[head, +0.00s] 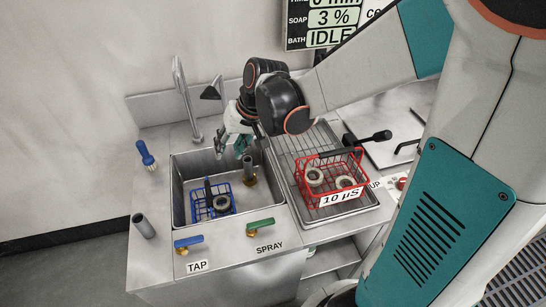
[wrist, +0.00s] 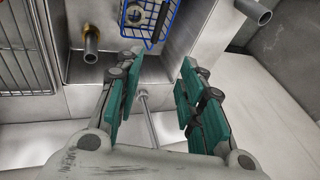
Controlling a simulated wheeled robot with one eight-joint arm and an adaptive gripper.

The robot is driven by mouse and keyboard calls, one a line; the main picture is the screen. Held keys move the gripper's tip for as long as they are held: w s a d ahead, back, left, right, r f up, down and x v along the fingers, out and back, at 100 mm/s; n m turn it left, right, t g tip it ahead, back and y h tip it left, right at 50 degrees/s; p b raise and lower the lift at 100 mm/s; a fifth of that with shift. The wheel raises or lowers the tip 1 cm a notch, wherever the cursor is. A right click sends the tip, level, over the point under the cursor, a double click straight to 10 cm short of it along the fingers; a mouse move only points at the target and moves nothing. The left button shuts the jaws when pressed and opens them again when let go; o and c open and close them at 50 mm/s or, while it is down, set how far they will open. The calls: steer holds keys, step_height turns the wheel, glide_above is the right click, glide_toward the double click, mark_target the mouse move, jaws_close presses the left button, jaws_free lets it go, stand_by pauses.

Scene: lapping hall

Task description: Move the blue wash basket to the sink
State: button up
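The blue wash basket (head: 212,201) sits inside the sink (head: 180,190), toward its front left, with a ring-shaped metal part (head: 221,204) in it. The basket also shows at the top of the wrist view (wrist: 150,22), with a dark handle across it. My gripper (head: 233,147) is over the back of the sink, apart from the basket. In the wrist view my gripper (wrist: 155,85) has its teal fingers spread wide, with nothing between them.
A red basket (head: 332,180) with ring parts and a "10 µS" label stands on the drainer (head: 285,150) to the right. A spray nozzle pipe (head: 249,172) stands in the sink. A tall tap (head: 184,95) rises behind it. Blue (head: 188,242) and green (head: 261,225) levers are in front.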

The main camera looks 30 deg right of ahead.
steer(key=s+d+r+n+t+h, duration=0.1)
steer(key=s+r, duration=0.3)
steer(key=s, duration=0.4)
steer(key=s+d+r+t+h, duration=0.2)
steer(key=s+r, duration=0.3)
steer(key=s, duration=0.3)
steer(key=shift+s+d+n+t+h, duration=0.3)
steer(key=shift+d+n+t, duration=0.1)
steer(key=shift+d, duration=0.35)
